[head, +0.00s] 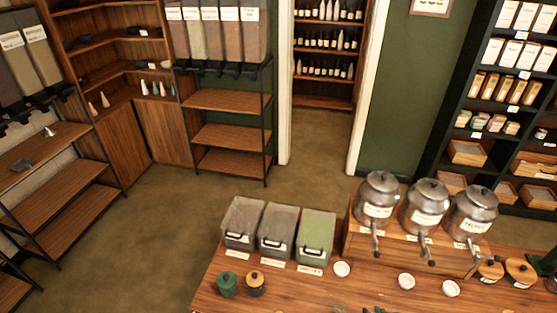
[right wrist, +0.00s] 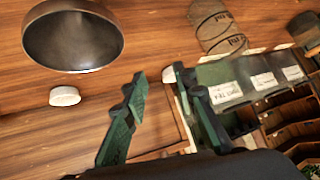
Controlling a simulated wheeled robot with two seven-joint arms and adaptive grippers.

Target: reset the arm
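My right gripper shows in the right wrist view (right wrist: 158,84) with its two dark green fingers spread apart. Nothing is between them except the wood surface behind. In the head view only its small dark tips (head: 376,310) show at the bottom edge, over the wooden counter (head: 330,292); the rest of the right arm is out of the picture. My left gripper shows in neither view.
Three metal dispensers (head: 424,208) with spouts stand on a wooden stand at the counter's back right. Wooden-lidded jars (head: 521,272) stand at the right.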

